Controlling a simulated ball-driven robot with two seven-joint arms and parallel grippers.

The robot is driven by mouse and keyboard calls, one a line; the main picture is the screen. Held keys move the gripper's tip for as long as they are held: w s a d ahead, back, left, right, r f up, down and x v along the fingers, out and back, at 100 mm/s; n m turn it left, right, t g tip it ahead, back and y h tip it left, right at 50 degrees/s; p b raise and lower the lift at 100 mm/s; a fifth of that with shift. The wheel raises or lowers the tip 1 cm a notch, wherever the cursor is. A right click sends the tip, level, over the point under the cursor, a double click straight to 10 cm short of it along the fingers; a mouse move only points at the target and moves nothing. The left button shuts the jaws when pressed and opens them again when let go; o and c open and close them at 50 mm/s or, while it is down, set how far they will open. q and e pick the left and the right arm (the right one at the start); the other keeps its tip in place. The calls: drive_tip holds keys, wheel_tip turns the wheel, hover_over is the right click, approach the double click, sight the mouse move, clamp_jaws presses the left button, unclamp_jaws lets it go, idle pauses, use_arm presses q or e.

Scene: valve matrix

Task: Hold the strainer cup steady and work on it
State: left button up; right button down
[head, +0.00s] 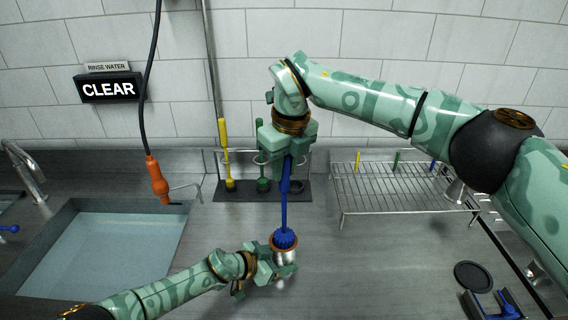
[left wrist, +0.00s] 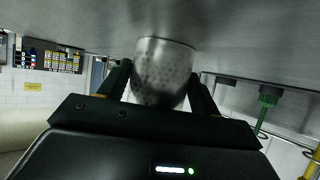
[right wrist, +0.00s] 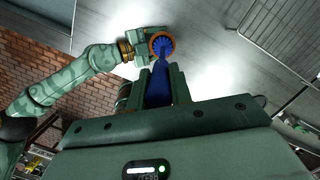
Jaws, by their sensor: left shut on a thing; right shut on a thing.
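The strainer cup (head: 284,257) is a small metal cup with an orange-brown rim, standing at the front middle of the counter. It is perforated and fills the jaws in the left wrist view (left wrist: 165,70). My left gripper (head: 272,268) is shut around the cup's side. My right gripper (head: 287,160) is shut on the handle of a blue brush (head: 284,205), above the cup. The brush points down and its round bristle head (head: 285,239) is at the cup's mouth. In the right wrist view the blue head lies inside the rim (right wrist: 161,44). The cup's inside is hidden.
A sink (head: 105,245) with water is at left. A brush holder (head: 262,190) with yellow and green brushes stands behind. A wire rack (head: 400,187) is at right. An orange sprayer (head: 157,178) hangs from a hose. A black disc (head: 473,275) lies front right.

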sight(284, 189)
wheel_tip(284, 189, down, 8)
drive_tip(key=shift+a+r, duration=0.1)
drive_tip(key=shift+r, duration=0.1)
idle(0.4)
wheel_tip(284, 189, up, 9)
drive_tip(key=shift+f, duration=0.15)
idle(0.5)
drive_tip(key=shift+f, duration=0.1)
wheel_tip(284, 189, down, 9)
drive_tip(key=shift+r, duration=0.2)
